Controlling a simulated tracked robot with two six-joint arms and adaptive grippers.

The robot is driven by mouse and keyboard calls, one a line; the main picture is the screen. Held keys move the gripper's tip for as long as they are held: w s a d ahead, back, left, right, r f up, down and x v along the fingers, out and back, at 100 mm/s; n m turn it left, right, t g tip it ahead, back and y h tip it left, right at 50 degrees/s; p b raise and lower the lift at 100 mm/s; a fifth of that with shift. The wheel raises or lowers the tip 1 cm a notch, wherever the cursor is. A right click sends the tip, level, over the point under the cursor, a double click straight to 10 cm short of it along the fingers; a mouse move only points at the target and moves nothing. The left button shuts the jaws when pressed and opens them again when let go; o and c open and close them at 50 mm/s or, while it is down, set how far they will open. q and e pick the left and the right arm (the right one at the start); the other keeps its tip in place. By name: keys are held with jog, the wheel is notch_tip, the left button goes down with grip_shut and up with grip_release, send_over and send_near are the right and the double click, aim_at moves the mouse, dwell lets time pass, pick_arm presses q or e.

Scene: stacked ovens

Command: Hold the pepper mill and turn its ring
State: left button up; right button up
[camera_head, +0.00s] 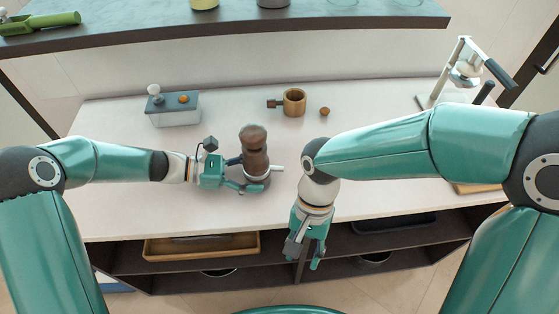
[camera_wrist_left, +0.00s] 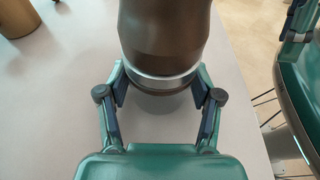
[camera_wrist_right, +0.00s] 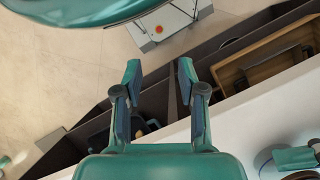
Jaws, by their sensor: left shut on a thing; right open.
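The pepper mill (camera_head: 255,150) is dark brown with a rounded top and stands upright on the white counter. A pale ring (camera_head: 257,176) with a short light handle sticking out to the right sits around its lower part. In the left wrist view the mill's brown body (camera_wrist_left: 165,35) rises above a silvery band (camera_wrist_left: 165,82). My left gripper (camera_head: 255,181) is shut on the mill low down, its fingers on either side. My right gripper (camera_head: 305,252) is open and empty, pointing down in front of the counter's front edge; its fingers (camera_wrist_right: 160,75) show apart in the right wrist view.
A grey box with a white knob (camera_head: 172,110) stands back left. A wooden cup with a side handle (camera_head: 294,102) and a small brown ball (camera_head: 324,112) lie behind the mill. A lever press (camera_head: 465,72) stands back right. A wooden tray (camera_head: 200,246) sits on the shelf below.

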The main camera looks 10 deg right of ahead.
jog(key=w+r+m+t+y, duration=0.1)
jog(key=w+r+m+t, duration=0.1)
jog(key=w+r+m, duration=0.75)
jog(key=m+t+y, duration=0.2)
jog(key=m, duration=0.3)
send_near(277, 167)
jog(key=x, duration=0.8)
jog(key=shift+f, duration=0.2)
